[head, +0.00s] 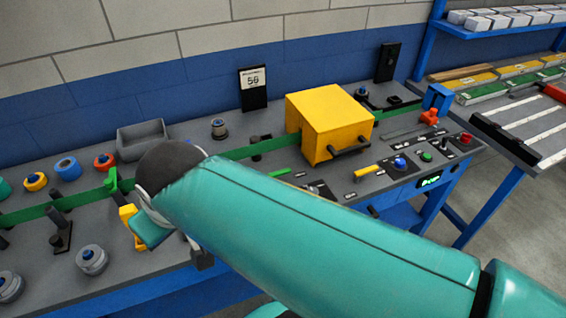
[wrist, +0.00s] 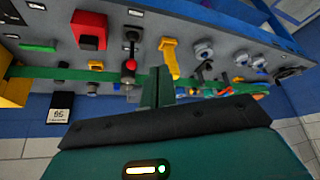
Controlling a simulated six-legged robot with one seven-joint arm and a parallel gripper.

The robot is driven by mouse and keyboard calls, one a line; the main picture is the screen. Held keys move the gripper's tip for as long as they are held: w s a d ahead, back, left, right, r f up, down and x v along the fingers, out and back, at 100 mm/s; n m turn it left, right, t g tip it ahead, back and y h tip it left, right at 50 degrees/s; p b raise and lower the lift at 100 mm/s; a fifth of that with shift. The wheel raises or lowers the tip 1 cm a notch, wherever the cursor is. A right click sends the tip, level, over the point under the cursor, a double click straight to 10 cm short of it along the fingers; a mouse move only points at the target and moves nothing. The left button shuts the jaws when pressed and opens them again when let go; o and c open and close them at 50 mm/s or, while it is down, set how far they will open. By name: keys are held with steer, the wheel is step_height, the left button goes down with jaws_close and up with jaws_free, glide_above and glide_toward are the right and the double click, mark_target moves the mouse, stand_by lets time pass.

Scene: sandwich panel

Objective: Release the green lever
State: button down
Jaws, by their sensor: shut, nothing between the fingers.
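A green bar-like handle (head: 278,173), which looks like the green lever, lies low on the grey panel just left of the yellow box. It also shows in the wrist view (wrist: 38,48), left of the red block. My gripper (wrist: 163,85) is shut and empty in the wrist view, its fingers in front of the long green strip, below a yellow lever (wrist: 170,58). It is well apart from the green handle. In the head view my teal arm hides part of the panel. An upright bright green piece (head: 113,180) stands at the strip there; I cannot tell what it is.
The yellow box (head: 328,115) stands on the panel with a dark handle on its front. A red block (wrist: 88,30) and a red-knobbed lever (wrist: 130,65) rise near my fingers. Several knobs crowd the left, with a grey bin (head: 142,138) behind.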

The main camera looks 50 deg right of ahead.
steer(key=w+d+f+m+g+h, duration=0.15)
steer(key=w+d, duration=0.35)
steer(key=d, duration=0.5)
steer(key=w+d+f+m+h, duration=0.15)
steer(key=w+d, duration=0.35)
steer(key=d, duration=0.5)
steer(key=s+d+f+m, duration=0.1)
steer(key=d+f, duration=0.1)
steer(key=d, duration=0.5)
steer(key=s+d+f+m, duration=0.1)
steer(key=d+f, duration=0.2)
steer(key=d, duration=0.4)
steer(key=s+d+f+m+y, duration=0.1)
steer(key=d+f, duration=0.2)
steer(key=d, duration=0.3)
steer(key=shift+d+f+g, duration=0.2)
steer(key=shift+d+g, duration=0.2)
steer(key=shift+g, duration=0.05)
steer(key=shift+s+f, duration=0.1)
